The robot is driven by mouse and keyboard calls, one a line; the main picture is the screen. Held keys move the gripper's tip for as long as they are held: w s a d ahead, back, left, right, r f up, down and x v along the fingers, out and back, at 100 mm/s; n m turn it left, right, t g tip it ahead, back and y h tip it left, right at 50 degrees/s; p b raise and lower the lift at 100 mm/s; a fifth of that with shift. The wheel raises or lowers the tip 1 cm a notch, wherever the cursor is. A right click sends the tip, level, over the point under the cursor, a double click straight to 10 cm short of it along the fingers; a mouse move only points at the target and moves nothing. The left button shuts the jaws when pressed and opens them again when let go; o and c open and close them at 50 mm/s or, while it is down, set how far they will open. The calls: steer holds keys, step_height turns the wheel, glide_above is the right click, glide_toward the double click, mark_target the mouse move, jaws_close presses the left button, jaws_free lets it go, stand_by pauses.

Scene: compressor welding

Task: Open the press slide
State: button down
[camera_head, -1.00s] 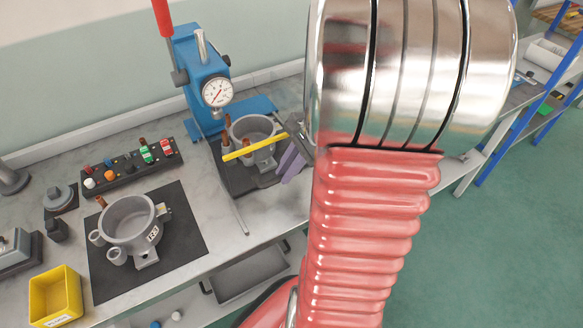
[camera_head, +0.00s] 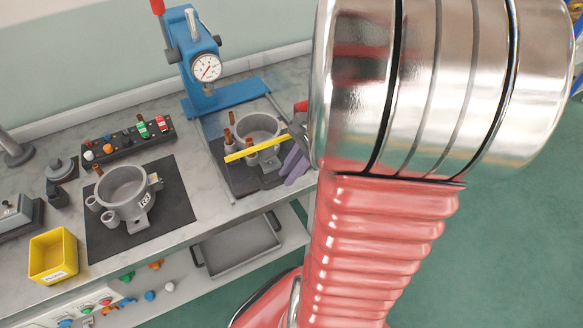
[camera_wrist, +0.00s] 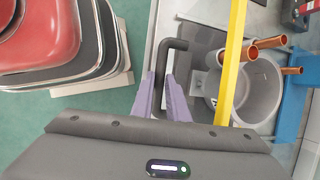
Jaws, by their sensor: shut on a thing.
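The press slide (camera_head: 238,184) is a dark plate in front of the blue press (camera_head: 195,65), drawn partly out from under it. It carries a grey round housing (camera_head: 277,128) with copper tubes; a yellow bar (camera_head: 245,154) crosses above the plate. A dark bent handle (camera_wrist: 172,44) sits at the slide's near side. My gripper (camera_wrist: 164,84) has purple fingers shut on this handle. In the head view my gripper (camera_head: 295,163) is partly hidden by my arm.
A second grey housing (camera_head: 125,187) stands on a black mat (camera_head: 180,215) to the left. A button box (camera_head: 125,143) and a yellow bin (camera_head: 53,256) also stand on the bench. A grey tray (camera_head: 240,248) lies on the shelf below. Green floor is open at right.

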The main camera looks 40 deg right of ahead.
steer(key=shift+a, duration=0.1)
steer(key=c, duration=1.7)
jaws_free()
steer(key=v, duration=1.3)
steer(key=shift+s+r, duration=0.15)
steer(key=shift+r, duration=0.15)
